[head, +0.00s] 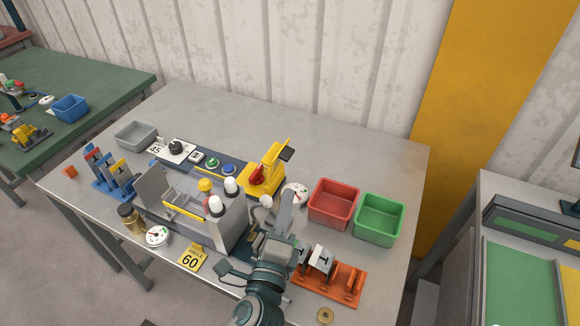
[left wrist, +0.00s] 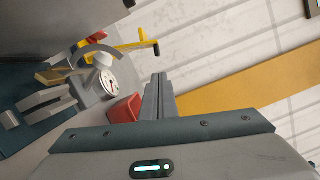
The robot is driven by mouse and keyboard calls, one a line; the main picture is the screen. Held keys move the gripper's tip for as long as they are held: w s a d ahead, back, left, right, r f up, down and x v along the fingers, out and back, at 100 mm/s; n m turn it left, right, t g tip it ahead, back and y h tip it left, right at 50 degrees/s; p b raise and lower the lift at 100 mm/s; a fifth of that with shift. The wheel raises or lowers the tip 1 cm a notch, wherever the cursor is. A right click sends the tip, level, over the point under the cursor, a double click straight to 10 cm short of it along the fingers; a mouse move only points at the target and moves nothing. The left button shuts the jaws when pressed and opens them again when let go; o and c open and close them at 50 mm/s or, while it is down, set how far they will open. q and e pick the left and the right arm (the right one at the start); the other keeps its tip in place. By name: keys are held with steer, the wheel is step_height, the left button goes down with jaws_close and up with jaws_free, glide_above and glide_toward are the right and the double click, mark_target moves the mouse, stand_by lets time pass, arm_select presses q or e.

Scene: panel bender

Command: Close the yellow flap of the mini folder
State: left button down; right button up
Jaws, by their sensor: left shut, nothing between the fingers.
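The mini folder (head: 257,180) is a small yellow unit with a red knob, near the middle of the grey table behind the panel bender. Its yellow flap (head: 275,155) stands raised, with a black grip at its upper right end. In the left wrist view the yellow flap (left wrist: 118,44) shows at the upper left, apart from my fingers. My left gripper (head: 286,200) is shut and empty, in front of and to the right of the mini folder, not touching the flap. The fingers also show shut in the left wrist view (left wrist: 158,88). My right gripper is not in view.
A red bin (head: 333,203) and a green bin (head: 379,219) stand to the right. A white dial gauge (head: 295,194) is close to my left gripper. The panel bender (head: 232,232) is left of my arm; an orange rack (head: 335,284) is right. Table behind the folder is clear.

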mark_target(277, 162)
arm_select(q)
steer(key=shift+w, duration=0.1)
steer(key=w+d+p, duration=0.1)
steer(key=w+p, duration=0.2)
steer(key=w, duration=0.6)
steer(key=shift+w+d+r, duration=0.3)
steer(key=shift+w, duration=0.1)
